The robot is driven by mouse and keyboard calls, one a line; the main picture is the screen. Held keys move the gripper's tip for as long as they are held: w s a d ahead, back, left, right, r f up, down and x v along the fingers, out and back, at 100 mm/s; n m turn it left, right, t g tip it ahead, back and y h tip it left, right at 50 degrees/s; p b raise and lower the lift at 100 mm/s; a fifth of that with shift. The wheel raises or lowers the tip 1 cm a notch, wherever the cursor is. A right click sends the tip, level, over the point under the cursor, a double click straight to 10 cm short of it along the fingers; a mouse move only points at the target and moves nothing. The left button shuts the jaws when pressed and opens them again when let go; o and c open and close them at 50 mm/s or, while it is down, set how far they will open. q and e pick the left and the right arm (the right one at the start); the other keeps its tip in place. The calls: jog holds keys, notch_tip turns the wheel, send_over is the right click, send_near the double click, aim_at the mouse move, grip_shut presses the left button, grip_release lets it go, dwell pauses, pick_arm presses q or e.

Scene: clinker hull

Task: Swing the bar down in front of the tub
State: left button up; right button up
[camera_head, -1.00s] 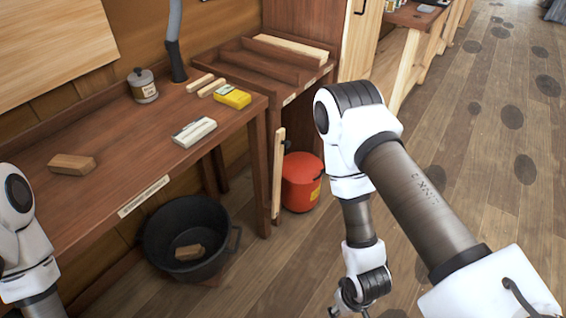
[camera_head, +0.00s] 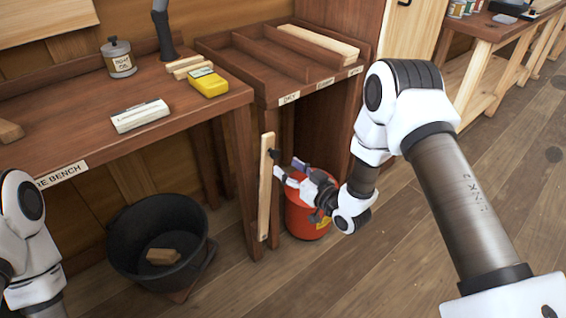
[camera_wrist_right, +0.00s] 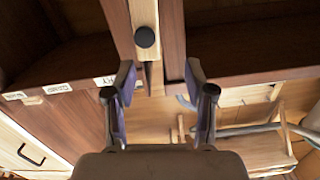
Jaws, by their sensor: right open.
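The black tub (camera_head: 118,240) stands on the floor under the bench, with a wooden block (camera_head: 163,257) inside. My right gripper (camera_head: 287,166) is open and empty, close to the knob; in the right wrist view its fingers (camera_wrist_right: 160,82) are apart. Of my left arm only links show; its gripper is out of view.
A red bin (camera_head: 306,215) stands behind my right gripper, partly hidden. The bench top (camera_head: 85,125) holds a tin (camera_head: 118,58), a yellow box (camera_head: 207,83) and a white block (camera_head: 140,115). A divided rack (camera_head: 265,60) adjoins it. Floor is clear at right.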

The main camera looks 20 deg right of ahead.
aim_at(276, 155)
jog(key=shift+t, duration=0.4)
jog(key=w+b, duration=0.1)
jog(key=w, duration=0.2)
jog(key=w+a+f+b, duration=0.1)
jog(key=w, duration=0.2)
jog(key=w+b, duration=0.2)
jog(key=w, duration=0.1)
jog(key=shift+a+f, duration=0.15)
jog(key=shift+f, duration=0.05)
pick_arm(q)
jog(key=f, duration=0.5)
jog(key=shift+d+f, duration=0.3)
pick_arm(e)
grip_shut()
